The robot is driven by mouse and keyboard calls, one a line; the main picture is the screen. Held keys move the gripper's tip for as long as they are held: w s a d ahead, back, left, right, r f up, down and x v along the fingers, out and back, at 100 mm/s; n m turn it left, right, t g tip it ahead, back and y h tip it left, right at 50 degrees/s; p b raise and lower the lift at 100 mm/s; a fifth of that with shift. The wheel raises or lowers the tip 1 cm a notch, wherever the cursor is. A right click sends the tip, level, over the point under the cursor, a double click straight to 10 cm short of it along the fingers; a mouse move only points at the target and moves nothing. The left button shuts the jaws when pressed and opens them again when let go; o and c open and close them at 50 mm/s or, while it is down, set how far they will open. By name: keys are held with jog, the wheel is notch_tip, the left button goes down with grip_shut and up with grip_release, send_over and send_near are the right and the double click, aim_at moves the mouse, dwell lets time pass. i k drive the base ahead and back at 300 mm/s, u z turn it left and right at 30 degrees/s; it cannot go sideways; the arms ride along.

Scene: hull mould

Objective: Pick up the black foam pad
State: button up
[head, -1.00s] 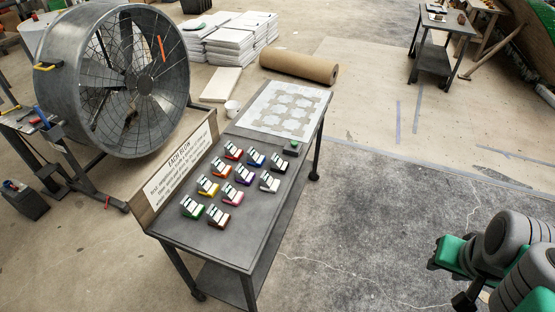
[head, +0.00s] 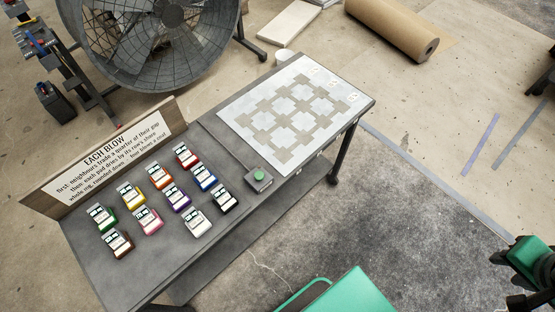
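The black foam pad (head: 224,203) sits on the grey table (head: 85,262), at the right end of the front group of pads. It is a small block with a pale, marked top. The white pad (head: 197,224) is just to its lower left and the blue pad (head: 206,178) is to its upper left. Nothing covers the black pad.
Several other coloured pads stand close by, including a purple pad (head: 178,199). A box with a green button (head: 258,178) is right of the black pad. A patterned white sheet (head: 250,110) covers the table's far end. A sign board (head: 105,163) edges the left side.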

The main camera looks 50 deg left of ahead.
aim_at(224, 200)
jog(key=i, duration=1.05)
jog(key=u, duration=5.95)
